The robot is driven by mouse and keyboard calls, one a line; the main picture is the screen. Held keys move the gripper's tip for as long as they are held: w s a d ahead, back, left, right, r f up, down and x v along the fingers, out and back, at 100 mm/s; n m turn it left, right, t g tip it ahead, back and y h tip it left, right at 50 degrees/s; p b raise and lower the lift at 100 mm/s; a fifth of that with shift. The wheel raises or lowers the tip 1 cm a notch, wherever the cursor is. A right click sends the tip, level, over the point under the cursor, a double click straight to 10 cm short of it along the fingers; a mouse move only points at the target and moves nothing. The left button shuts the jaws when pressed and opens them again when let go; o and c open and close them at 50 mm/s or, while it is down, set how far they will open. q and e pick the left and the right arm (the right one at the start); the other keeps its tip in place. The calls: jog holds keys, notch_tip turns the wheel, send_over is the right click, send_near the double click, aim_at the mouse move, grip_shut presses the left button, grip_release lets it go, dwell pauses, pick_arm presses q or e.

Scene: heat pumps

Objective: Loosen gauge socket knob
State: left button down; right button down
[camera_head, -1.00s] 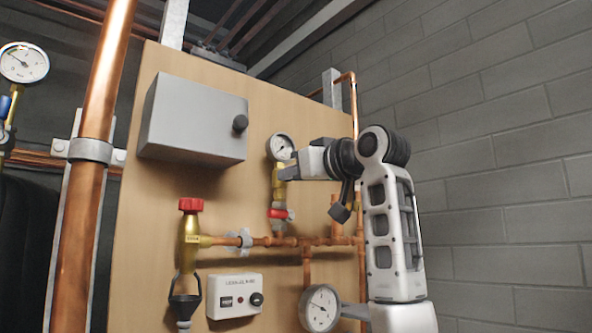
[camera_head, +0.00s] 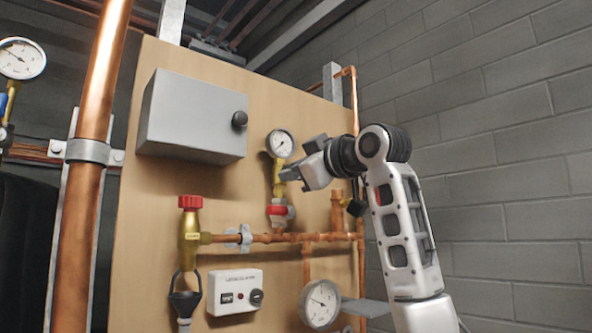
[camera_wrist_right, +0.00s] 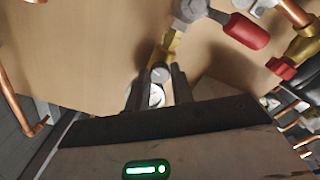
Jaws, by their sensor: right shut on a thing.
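The small pressure gauge (camera_head: 280,143) sits upright on a brass socket (camera_head: 277,185) on the wooden panel. My right gripper (camera_head: 288,172) reaches in from the right, at the socket just below the gauge. In the right wrist view, its two fingers are shut on a small grey round knob (camera_wrist_right: 159,74) on the brass socket (camera_wrist_right: 172,40). Part of the white gauge (camera_wrist_right: 156,96) shows between the fingers. In the head view the knob is hidden by the gripper. My left gripper is not in view.
A red-handled valve (camera_head: 277,210) sits just below the socket, its handle (camera_wrist_right: 246,31) close by in the wrist view. A grey box (camera_head: 193,117), copper pipe (camera_head: 262,238), controller box (camera_head: 235,292) and lower gauge (camera_head: 320,304) surround it. The right brick wall is clear.

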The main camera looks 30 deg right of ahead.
jog(key=shift+w+f, duration=0.1)
jog(key=shift+f, duration=0.1)
jog(key=c, duration=1.2)
grip_release()
jog(key=shift+r, duration=0.1)
pick_arm(q)
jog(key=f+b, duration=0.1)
jog(key=b, duration=0.1)
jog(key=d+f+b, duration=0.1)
jog(key=b, duration=0.1)
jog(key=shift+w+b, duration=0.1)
jog(key=shift+b, duration=0.2)
pick_arm(e)
jog(key=s+d, duration=0.1)
jog(key=s, duration=1.5)
jog(key=shift+d, duration=0.1)
